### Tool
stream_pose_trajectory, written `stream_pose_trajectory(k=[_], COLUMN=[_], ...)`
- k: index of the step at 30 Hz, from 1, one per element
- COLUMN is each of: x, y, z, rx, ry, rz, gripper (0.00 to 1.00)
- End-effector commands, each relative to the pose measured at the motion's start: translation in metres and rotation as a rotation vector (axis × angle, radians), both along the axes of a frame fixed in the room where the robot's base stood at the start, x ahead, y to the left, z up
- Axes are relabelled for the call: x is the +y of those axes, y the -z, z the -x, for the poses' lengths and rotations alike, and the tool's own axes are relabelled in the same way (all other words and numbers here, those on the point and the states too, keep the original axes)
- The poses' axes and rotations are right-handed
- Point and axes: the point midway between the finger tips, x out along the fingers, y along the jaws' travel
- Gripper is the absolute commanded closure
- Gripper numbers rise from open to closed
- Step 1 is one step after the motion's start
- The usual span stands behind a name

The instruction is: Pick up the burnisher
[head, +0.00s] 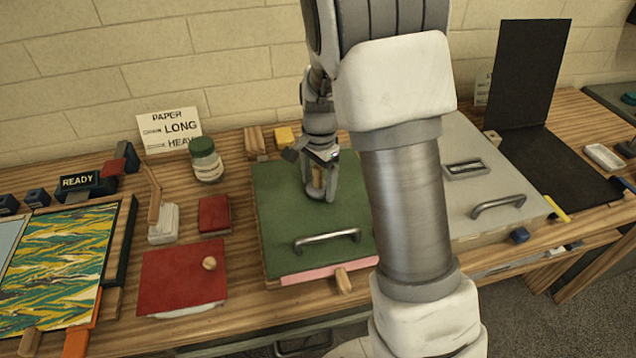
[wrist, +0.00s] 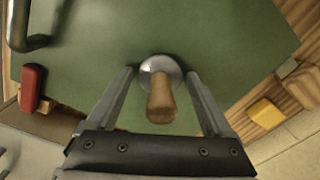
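The burnisher, with a wooden handle (wrist: 161,103) and a round shiny metal end (wrist: 152,68), shows in the wrist view over the green board (wrist: 225,40). The handle points toward the camera. My gripper (wrist: 161,77) is open, with one finger on each side of the burnisher and a visible gap to each. In the head view my gripper (head: 319,188) is low over the rear part of the green board (head: 280,215). The burnisher is mostly hidden by the fingers there. I cannot tell whether the fingers touch the board.
The green board has a metal handle (head: 327,239) at its front. A grey box (head: 470,195) stands to the right, partly behind my arm. A red block (head: 214,213), a green-lidded jar (head: 206,160) and a red sheet (head: 178,278) lie left. A yellow block (head: 284,137) sits behind.

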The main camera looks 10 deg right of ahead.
Motion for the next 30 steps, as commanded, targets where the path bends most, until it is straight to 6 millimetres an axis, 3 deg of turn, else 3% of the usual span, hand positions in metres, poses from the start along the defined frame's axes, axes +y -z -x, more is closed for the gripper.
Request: stream_pose_trajectory(k=[2, 12, 23, 30], x=[0.000, 0.000, 0.000, 0.001], y=[0.000, 0.000, -0.006, -0.039], z=[0.000, 0.000, -0.001, -0.001], rx=[0.000, 0.000, -0.002, -0.004], ry=[0.000, 0.000, 0.000, -0.002], rz=[0.000, 0.000, 0.000, 0.000], gripper=[0.31, 0.92, 0.93, 0.93])
